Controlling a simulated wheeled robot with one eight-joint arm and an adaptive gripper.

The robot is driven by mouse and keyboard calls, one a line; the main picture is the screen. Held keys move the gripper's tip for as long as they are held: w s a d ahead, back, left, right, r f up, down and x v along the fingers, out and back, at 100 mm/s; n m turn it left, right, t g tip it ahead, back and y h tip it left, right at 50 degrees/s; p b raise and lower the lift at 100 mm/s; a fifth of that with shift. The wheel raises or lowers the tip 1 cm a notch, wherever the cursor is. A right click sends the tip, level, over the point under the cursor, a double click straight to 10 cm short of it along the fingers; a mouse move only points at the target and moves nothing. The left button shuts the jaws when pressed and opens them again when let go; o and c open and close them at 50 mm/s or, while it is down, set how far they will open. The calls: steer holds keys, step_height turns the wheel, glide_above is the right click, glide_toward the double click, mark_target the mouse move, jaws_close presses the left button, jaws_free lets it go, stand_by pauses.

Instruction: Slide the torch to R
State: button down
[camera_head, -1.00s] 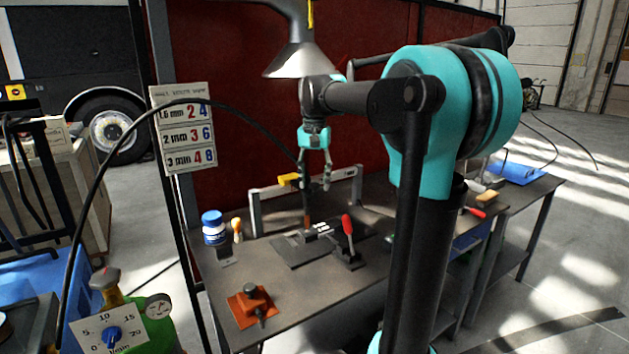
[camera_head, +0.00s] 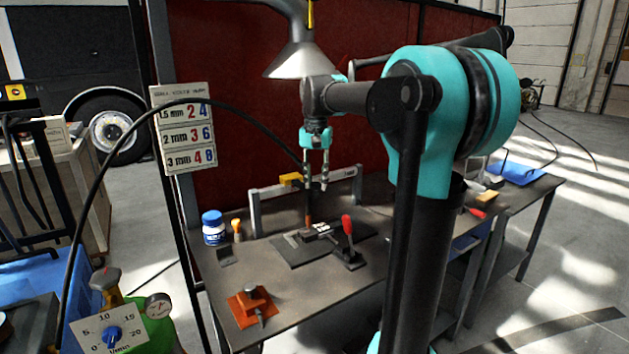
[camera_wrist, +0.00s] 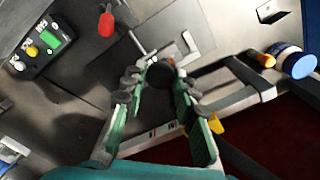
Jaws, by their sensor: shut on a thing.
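The torch (camera_head: 308,212) stands upright over the work plate on the bench, with its black hose arching in from the left. A yellow bracket (camera_head: 290,179) sits beside it on the grey rail (camera_head: 334,177). A small pale label is near the rail's right end; its lettering is too small to read. My gripper (camera_head: 315,186) points down at the torch. In the wrist view, my gripper (camera_wrist: 161,84) has its fingers on either side of the torch's round black body (camera_wrist: 160,73), shut on it. The yellow bracket (camera_wrist: 216,123) shows behind the right finger.
A red-handled clamp (camera_head: 348,228) stands right of the torch on a dark plate (camera_head: 285,250). A lamp-shaped hood (camera_head: 301,60) hangs above. The bench's front middle is clear.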

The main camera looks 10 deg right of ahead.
steer(key=w+d, duration=0.4)
steer(key=d, duration=0.5)
steer(key=shift+d, duration=0.4)
steer(key=c, duration=1.2)
jaws_free()
steer(key=shift+r, duration=0.1)
step_height(320, 180, up, 12)
steer(key=shift+f, duration=0.1)
